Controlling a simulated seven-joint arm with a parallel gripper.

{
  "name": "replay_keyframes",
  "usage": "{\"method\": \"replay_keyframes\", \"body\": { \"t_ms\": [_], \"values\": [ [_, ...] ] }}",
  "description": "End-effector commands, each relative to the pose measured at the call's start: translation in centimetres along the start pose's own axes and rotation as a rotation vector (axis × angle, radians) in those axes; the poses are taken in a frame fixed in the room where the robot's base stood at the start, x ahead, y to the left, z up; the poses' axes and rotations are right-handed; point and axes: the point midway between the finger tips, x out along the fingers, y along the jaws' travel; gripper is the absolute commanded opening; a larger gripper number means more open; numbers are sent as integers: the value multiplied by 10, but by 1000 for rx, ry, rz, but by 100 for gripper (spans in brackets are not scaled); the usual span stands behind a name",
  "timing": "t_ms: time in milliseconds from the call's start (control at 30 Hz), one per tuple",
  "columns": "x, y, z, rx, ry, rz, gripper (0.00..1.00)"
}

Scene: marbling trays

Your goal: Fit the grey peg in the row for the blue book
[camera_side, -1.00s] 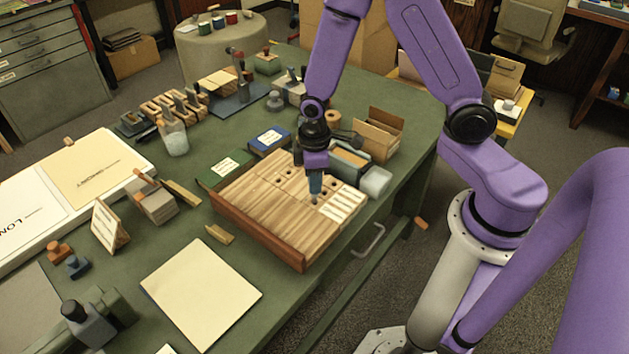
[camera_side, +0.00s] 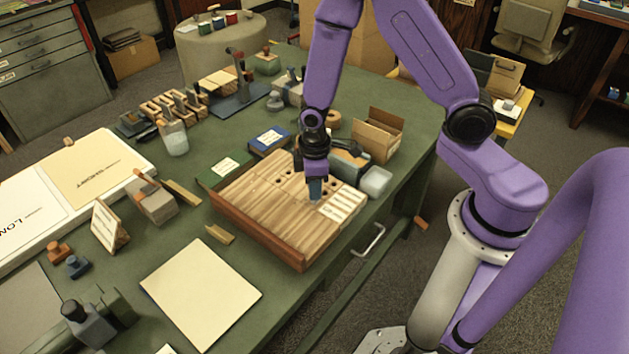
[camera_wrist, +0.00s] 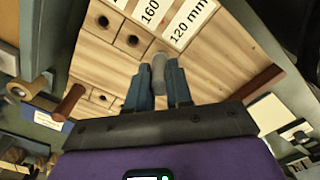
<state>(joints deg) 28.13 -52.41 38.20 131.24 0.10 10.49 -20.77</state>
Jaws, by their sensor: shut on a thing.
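My gripper (camera_side: 315,198) is low over the wooden board (camera_side: 265,205), beside its white label strip (camera_side: 342,206). In the wrist view my gripper (camera_wrist: 158,88) has its blue fingers shut on the grey peg (camera_wrist: 158,70). The peg's far end meets the board at the row labelled "120 mm" (camera_wrist: 188,22). I cannot tell how deep it sits, as the hole under it is hidden. Dark holes of two other rows show in the wrist view, one by the "160" label (camera_wrist: 150,12). The blue book (camera_side: 269,139) lies behind the board.
A green book (camera_side: 224,168) lies left of the blue one. An open cardboard box (camera_side: 379,134) and a clear tub (camera_side: 376,181) stand close to the right of my gripper. A reddish rail (camera_side: 258,232) edges the board. A pale sheet (camera_side: 201,293) lies in front.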

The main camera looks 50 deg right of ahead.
Motion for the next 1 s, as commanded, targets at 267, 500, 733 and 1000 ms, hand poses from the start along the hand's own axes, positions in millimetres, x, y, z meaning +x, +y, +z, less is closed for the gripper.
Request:
{"method": "replay_keyframes", "body": {
  "t_ms": [267, 500, 733, 1000],
  "values": [
    [4, 0, 0, 0, -1, 0, 0],
    [4, 0, 0, 0, -1, 0, 50],
    [4, 0, 0, 0, 0, 0, 50],
    [-17, 0, -1, 0, 4, 2, 50]
  ]
}}
